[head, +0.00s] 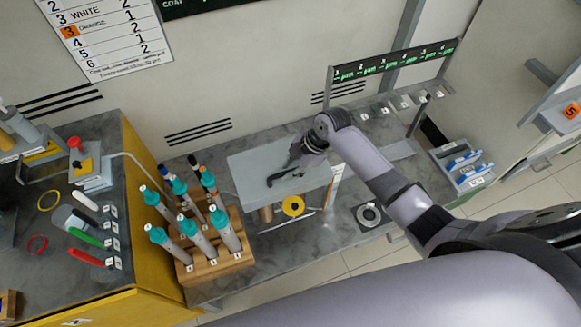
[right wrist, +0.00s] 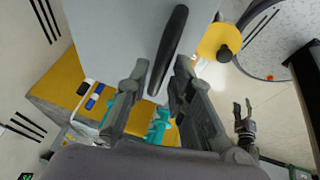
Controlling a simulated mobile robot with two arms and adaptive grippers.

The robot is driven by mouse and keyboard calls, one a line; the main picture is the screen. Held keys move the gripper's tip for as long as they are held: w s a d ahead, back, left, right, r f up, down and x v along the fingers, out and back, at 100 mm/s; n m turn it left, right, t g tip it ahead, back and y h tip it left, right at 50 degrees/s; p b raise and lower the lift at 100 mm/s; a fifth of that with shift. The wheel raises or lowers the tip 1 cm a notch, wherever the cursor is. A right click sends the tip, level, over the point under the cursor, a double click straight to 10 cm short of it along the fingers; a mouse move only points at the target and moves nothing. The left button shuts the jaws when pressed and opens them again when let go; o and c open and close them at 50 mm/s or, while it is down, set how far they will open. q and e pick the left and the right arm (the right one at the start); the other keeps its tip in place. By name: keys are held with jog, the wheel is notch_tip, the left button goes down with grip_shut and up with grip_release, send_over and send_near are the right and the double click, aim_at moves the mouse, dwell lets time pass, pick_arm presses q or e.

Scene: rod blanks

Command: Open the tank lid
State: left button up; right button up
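The tank lid (head: 248,168) is a flat grey panel on the bench in the head view. It lies flat and looks closed. In the right wrist view the lid (right wrist: 105,35) carries a long dark bar handle (right wrist: 169,48). My right gripper (head: 283,178) is over the lid; in the right wrist view its two fingers (right wrist: 162,68) are apart, with the handle's lower end between them. I cannot tell whether they touch it. My left gripper (right wrist: 243,108) shows small in the right wrist view, fingers spread and empty. It is not in the head view.
A yellow disc with a dark centre (head: 293,206) is at the tank's front. A wooden rack (head: 217,258) of teal-capped tubes stands close left of the tank. A blue-marked tray (head: 462,162) is farther right.

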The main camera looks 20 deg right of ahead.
grip_shut()
dwell(0.4)
jog(key=shift+w+r, duration=0.1)
